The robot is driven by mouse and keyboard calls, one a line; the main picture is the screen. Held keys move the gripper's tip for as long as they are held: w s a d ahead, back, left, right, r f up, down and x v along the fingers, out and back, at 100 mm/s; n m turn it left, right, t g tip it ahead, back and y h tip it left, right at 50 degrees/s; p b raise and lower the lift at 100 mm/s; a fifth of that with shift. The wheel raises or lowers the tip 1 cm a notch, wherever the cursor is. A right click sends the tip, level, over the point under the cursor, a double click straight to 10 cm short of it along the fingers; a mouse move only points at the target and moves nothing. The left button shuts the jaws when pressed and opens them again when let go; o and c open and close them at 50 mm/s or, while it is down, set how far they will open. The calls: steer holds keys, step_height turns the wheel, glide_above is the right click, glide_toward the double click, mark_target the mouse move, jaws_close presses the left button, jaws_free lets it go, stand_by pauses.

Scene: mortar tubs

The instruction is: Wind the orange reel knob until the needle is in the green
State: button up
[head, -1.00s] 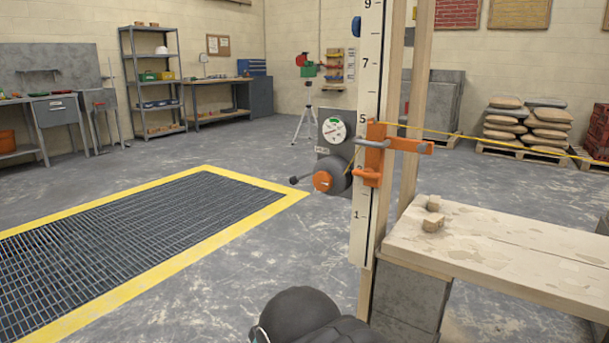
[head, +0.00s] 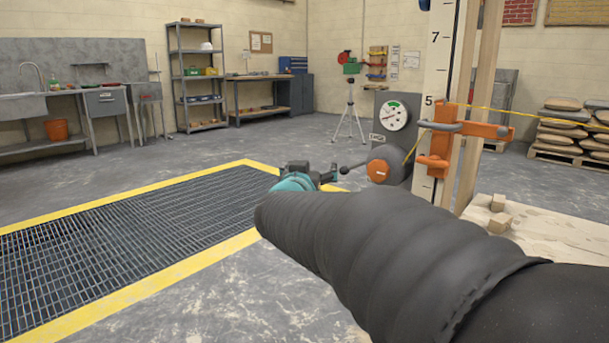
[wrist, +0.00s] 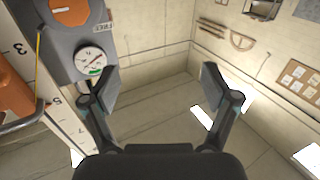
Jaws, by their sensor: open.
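The orange knob (head: 378,171) is the round hub on the front of a grey reel (head: 401,165), in the head view right of centre. In the wrist view the dial (wrist: 90,61) and part of the orange knob (wrist: 70,11) show at upper left. My gripper (wrist: 158,83) is open and empty, apart from the knob; my arm partly hides it in the head view.
An orange clamp (head: 449,141) holds a yellow line by the numbered white staff (head: 436,75), right of the reel. A plank bench (head: 540,225) with small wood blocks stands at right. A yellow-edged floor grate (head: 130,220) lies left. A tripod (head: 349,110) stands behind.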

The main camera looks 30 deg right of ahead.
mark_target(376, 170)
steer(key=s+d+f+m+g+h+b, duration=0.1)
steer(key=s+d+f+m+g+h, duration=0.3)
steer(key=d+g, duration=0.35)
steer(key=shift+h, duration=0.6)
steer(key=x, duration=0.4)
steer(key=b+x, duration=0.1)
steer(key=x, duration=0.9)
steer(key=shift+w+r+b, duration=0.2)
steer(key=shift+w+b, duration=0.1)
steer(key=shift+w, duration=0.2)
steer(key=c, duration=1.2)
